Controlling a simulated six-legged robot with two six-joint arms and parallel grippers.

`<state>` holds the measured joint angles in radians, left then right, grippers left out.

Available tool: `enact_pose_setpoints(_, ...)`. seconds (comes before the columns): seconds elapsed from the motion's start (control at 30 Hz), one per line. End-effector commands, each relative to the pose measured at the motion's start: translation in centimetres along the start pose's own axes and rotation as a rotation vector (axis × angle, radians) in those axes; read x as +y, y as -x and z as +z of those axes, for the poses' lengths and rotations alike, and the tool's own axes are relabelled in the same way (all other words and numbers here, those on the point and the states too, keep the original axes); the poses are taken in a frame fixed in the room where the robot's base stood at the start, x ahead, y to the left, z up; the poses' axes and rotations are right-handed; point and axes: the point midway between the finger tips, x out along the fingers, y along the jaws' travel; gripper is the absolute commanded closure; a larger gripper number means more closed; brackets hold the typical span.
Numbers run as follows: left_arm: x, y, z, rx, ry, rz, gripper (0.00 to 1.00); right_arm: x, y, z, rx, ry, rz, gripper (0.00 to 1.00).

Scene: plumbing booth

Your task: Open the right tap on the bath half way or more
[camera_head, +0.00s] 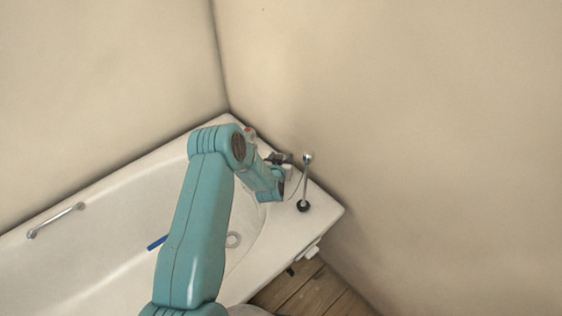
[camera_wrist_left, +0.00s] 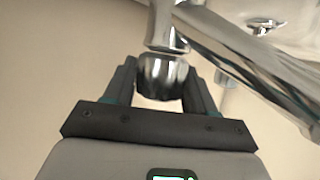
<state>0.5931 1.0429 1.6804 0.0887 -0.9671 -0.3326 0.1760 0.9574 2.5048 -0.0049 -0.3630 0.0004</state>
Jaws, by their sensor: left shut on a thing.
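The white bath (camera_head: 110,250) fills the lower part of the head view, and its tap end is at the right. My left arm reaches over the bath, and its gripper (camera_head: 284,162) is at that end; the arm hides most of the fittings there. In the left wrist view the two dark fingers of my left gripper (camera_wrist_left: 162,72) are on both sides of a rounded chrome tap knob (camera_wrist_left: 163,82) and are shut on it. A chrome spout (camera_wrist_left: 250,55) runs off to the right beside it. How far the tap is turned cannot be told. My right gripper is out of view.
A red-topped fitting (camera_head: 249,132) shows behind my arm. A chrome upright with a black base (camera_head: 304,205) stands on the rim to the right of the gripper. A grab rail (camera_head: 56,220) is on the left side. Plain walls meet behind the bath corner.

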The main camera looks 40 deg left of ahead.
Motion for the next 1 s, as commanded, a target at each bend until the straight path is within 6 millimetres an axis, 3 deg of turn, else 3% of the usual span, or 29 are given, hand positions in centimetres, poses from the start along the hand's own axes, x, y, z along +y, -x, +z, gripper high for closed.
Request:
enact_pose_setpoints(0.5, 0.1, -0.1, 0.1, 0.001, 0.113, -0.272, 0.75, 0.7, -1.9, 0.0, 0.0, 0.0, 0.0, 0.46)
enact_pose_setpoints(1.0, 0.0, 0.0, 0.0, 0.0, 0.13, -0.316, 0.75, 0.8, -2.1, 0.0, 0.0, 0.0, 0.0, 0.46)
